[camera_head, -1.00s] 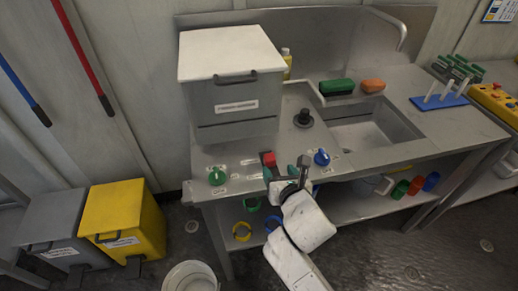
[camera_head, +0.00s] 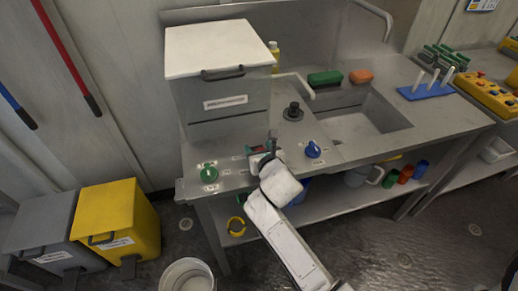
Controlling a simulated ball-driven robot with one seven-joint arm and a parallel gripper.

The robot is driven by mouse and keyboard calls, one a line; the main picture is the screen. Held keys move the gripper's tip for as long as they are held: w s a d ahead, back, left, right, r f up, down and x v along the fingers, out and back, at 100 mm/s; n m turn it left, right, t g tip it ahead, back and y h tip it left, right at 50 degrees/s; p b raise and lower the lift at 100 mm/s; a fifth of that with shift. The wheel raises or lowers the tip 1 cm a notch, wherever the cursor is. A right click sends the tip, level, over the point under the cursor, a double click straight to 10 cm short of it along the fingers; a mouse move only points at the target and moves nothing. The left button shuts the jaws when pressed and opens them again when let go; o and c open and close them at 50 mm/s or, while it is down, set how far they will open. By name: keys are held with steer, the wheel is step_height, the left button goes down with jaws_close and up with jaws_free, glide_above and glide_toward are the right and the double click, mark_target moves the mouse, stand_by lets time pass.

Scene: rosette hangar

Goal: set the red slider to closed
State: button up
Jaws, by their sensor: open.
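The red slider (camera_head: 265,148) is on the front strip of the steel counter, between a green knob (camera_head: 208,172) and a blue knob (camera_head: 313,149). Only a small part of it shows; my gripper and wrist hide the rest. My gripper (camera_head: 271,143) is open and right at the slider, reaching in from the front. I cannot tell whether the fingers touch the slider or stand around it, nor at which end of its travel it sits.
A white-lidded grey box (camera_head: 222,85) stands behind the controls, with a black knob (camera_head: 293,111) to its right. A sink (camera_head: 360,122) and a blue rack (camera_head: 430,91) are farther right. A yellow bin (camera_head: 118,220) and white bucket (camera_head: 187,276) stand on the floor.

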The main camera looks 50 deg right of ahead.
steer(key=shift+c, duration=0.4)
jaws_close()
